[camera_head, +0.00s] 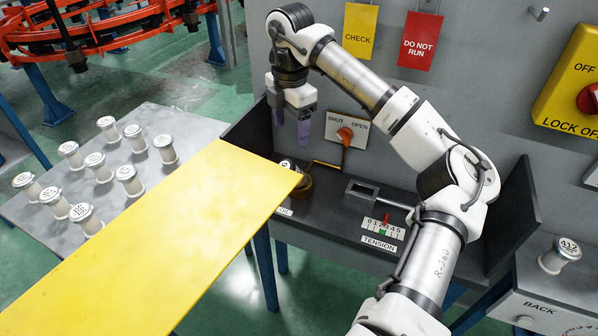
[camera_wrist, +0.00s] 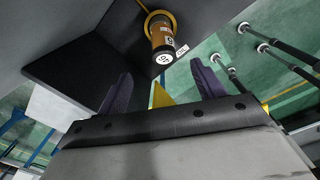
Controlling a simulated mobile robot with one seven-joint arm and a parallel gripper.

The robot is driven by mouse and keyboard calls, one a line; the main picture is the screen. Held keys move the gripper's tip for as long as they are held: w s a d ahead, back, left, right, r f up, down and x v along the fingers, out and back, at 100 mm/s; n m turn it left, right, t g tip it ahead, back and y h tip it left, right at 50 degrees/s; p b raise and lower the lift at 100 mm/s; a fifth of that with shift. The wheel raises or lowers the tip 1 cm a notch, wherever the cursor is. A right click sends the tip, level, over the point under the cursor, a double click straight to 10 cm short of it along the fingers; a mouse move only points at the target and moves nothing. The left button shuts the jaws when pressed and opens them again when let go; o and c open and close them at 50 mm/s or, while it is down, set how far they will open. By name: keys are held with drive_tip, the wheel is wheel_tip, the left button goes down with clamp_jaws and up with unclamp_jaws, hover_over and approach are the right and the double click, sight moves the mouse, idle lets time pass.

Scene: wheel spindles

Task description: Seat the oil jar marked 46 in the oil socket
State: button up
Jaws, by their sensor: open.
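The oil socket (camera_head: 305,184) is a brown ring-like holder on the dark shelf, beside the OIL label (camera_head: 284,211); the yellow panel partly hides it. A jar with a pale, marked lid (camera_head: 287,166) stands in or at it. The wrist view shows an amber-brown jar (camera_wrist: 160,35) with a white marked end, beside an OIL tag (camera_wrist: 182,50); I cannot read the number surely, nor tell how deep it sits. My gripper (camera_head: 290,118) is open and empty above the socket, purple fingers pointing down. In the wrist view, the jar lies beyond the fingertips (camera_wrist: 161,72), apart from them.
A yellow panel (camera_head: 160,240) crosses the foreground. Several lidded jars (camera_head: 95,165) stand on a grey table at left. Another jar, marked 412 (camera_head: 560,255), stands at right. A SHUT/OPEN valve (camera_head: 345,134) and tension gauge (camera_head: 383,228) are near my arm.

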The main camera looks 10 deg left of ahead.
drive_tip(key=shift+m, duration=0.3)
drive_tip(key=shift+f, duration=0.45)
wheel_tip(320, 180, down, 8)
drive_tip(key=shift+r+p, duration=0.25)
drive_tip(key=shift+p, duration=0.6)
drive_tip(key=shift+s+f+p, duration=0.1)
drive_tip(key=shift+f+p, duration=1.05)
drive_tip(key=shift+f, duration=1.55)
drive_tip(key=shift+c, duration=0.2)
drive_tip(key=c, duration=1.2)
drive_tip(key=shift+r, duration=0.15)
